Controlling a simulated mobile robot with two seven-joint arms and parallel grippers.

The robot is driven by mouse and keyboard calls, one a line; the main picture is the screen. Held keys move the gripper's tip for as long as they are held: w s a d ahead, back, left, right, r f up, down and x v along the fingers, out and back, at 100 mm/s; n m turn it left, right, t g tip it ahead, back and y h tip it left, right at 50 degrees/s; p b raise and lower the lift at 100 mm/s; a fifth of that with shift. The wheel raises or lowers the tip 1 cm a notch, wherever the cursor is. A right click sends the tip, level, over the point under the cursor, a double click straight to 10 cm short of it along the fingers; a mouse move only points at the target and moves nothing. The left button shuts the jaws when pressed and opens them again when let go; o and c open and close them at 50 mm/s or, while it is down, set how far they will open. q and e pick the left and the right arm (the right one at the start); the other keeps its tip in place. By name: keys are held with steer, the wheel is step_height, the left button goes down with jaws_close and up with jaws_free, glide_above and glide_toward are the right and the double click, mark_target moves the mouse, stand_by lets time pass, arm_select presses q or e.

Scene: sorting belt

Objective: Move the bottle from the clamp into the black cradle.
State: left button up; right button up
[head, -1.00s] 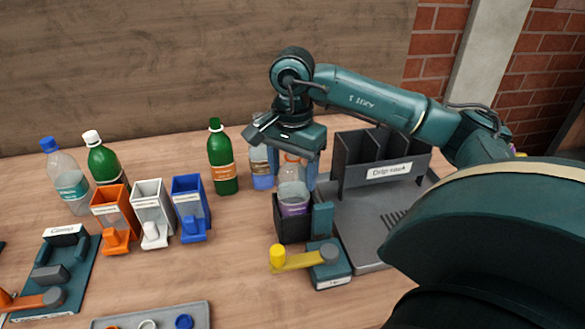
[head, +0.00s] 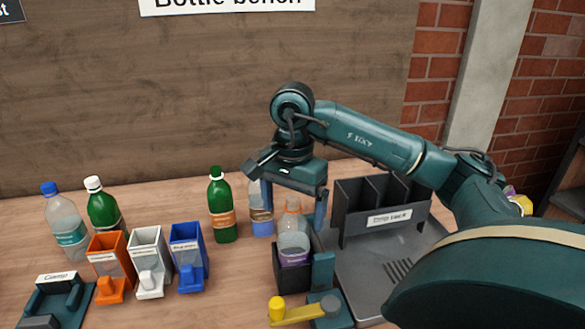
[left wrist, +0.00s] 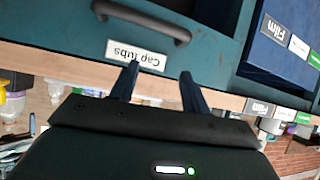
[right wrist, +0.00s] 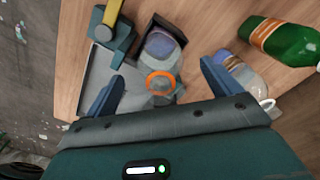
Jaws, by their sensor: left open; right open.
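A clear bottle (head: 293,242) with an orange cap and purple label stands upright in the black cradle (head: 292,279), beside a teal base with a yellow lever. My right gripper (head: 294,207) is open, its fingers on either side of the bottle's upper part, apart from it. In the right wrist view the bottle's orange cap (right wrist: 161,83) lies between the open fingers (right wrist: 160,90). The teal fixture labelled Clamp (head: 55,300), at the lower left, holds no bottle in its visible part. My left gripper (left wrist: 158,80) is open and empty, in front of a drawer labelled Cap tubs.
A green bottle (head: 221,208) and a clear, blue-labelled bottle (head: 261,215) stand close left of my right gripper. Orange, white and blue bins (head: 188,262) stand further left. A dark divided rack (head: 385,215) on a grey tray is at right. The yellow lever (head: 290,315) is in front.

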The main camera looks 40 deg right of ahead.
step_height(320, 180, up, 10)
steer(key=p, duration=0.3)
steer(key=shift+f, duration=0.1)
steer(key=shift+r+p, duration=0.2)
steer(key=shift+p, duration=0.1)
arm_select(q)
steer(key=shift+s+a+f+n+g+y, duration=0.1)
steer(key=shift+s+a+n+g+y, duration=0.25)
steer(key=shift+a, duration=0.45)
arm_select(e)
steer(key=shift+s, duration=0.1)
